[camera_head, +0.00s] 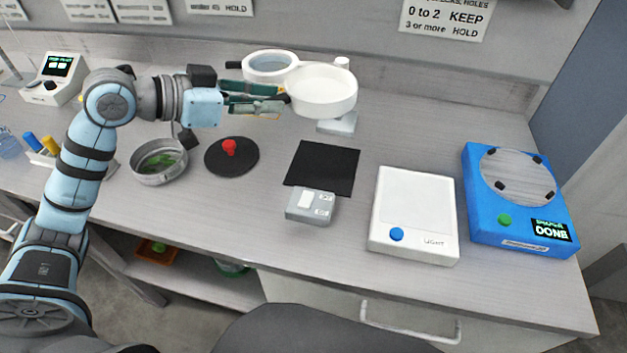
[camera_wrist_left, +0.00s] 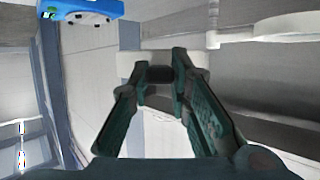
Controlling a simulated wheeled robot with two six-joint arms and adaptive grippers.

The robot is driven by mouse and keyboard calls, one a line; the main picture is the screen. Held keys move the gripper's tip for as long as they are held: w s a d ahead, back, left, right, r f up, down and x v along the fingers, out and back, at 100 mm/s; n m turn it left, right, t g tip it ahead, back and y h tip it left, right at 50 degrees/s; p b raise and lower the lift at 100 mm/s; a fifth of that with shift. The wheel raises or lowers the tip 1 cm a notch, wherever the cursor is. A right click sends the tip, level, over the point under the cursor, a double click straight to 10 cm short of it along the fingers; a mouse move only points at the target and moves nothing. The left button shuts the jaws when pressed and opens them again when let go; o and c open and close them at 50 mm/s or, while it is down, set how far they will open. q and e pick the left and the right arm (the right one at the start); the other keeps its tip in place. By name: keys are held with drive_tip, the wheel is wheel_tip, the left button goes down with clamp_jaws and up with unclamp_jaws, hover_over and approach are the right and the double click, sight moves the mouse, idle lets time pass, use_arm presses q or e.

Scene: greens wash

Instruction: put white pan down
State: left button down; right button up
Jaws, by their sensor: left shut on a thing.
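The white pan (camera_head: 326,91) is a shallow round dish, held above the back of the bench. My left gripper (camera_head: 284,99) reaches in from the left and is shut on the pan's short handle, which is mostly hidden by the fingers. In the left wrist view, the fingertips (camera_wrist_left: 160,75) close on a dark handle piece, with the pale pan (camera_wrist_left: 198,61) just beyond. My right gripper is in neither view.
A white-rimmed magnifier (camera_head: 270,64) is close beside the pan. A black mat (camera_head: 322,167), grey switch box (camera_head: 311,206), white light box (camera_head: 415,215) and blue device (camera_head: 480,215) lie to the front and right. A sieve (camera_head: 160,178) and red-knobbed black disc (camera_head: 231,160) are left.

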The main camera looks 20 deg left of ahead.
use_arm(q)
drive_tip(key=b, duration=0.2)
hover_over(279, 187)
wheel_tip(279, 187, down, 12)
wheel_tip(279, 187, down, 8)
drive_tip(key=shift+r+b, duration=0.25)
drive_tip(key=shift+b, duration=0.65)
drive_tip(key=shift+f, duration=0.2)
drive_tip(key=c, duration=1.8)
unclamp_jaws()
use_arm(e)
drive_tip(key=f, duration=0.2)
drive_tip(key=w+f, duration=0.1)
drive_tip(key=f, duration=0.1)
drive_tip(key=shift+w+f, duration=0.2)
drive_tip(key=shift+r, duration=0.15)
